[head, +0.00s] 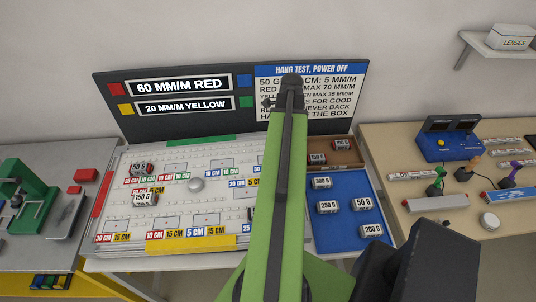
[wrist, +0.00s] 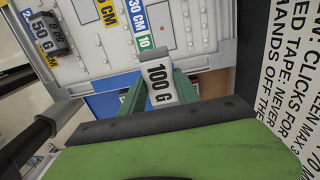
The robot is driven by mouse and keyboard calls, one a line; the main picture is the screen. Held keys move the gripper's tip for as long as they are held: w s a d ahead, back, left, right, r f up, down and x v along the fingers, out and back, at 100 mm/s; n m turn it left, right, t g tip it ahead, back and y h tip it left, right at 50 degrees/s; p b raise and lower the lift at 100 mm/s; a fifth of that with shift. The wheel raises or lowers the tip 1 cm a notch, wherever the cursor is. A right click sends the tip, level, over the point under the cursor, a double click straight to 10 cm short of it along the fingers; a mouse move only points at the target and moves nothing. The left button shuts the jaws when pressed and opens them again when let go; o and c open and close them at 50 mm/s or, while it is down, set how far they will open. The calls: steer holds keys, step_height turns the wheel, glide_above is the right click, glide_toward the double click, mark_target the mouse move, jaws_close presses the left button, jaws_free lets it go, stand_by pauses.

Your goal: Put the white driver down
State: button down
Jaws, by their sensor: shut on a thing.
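My gripper (wrist: 160,92) shows in the wrist view, its green jaws shut on a pale weight marked 100 G (wrist: 158,78). The held weight is above or near the edge of the white slotted panel (wrist: 185,25); I cannot tell whether it touches anything. In the head view my arm hides the gripper and what it holds. I cannot make out a white driver in the jaws or pick one out for sure elsewhere.
A dark sign board (head: 180,110) stands behind. The right table (head: 470,235) holds several devices.

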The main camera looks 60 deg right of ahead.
steer(key=w+f+b, duration=0.1)
steer(key=w, duration=0.1)
steer(key=w+a+f+b, duration=0.1)
steer(key=w+f, duration=0.1)
steer(key=w+a+f+b, duration=0.1)
steer(key=w, duration=0.1)
steer(key=shift+w+a+f, duration=0.15)
steer(key=shift+w+f, duration=0.05)
steer(key=shift+w, duration=0.15)
steer(key=shift+s+f+b, duration=0.1)
steer(key=shift+f+b, duration=2.45)
steer(key=shift+b, duration=0.05)
steer(key=c, duration=0.9)
jaws_free()
step_height(320, 180, up, 13)
steer(key=p, duration=1.3)
steer(key=shift+r, duration=0.15)
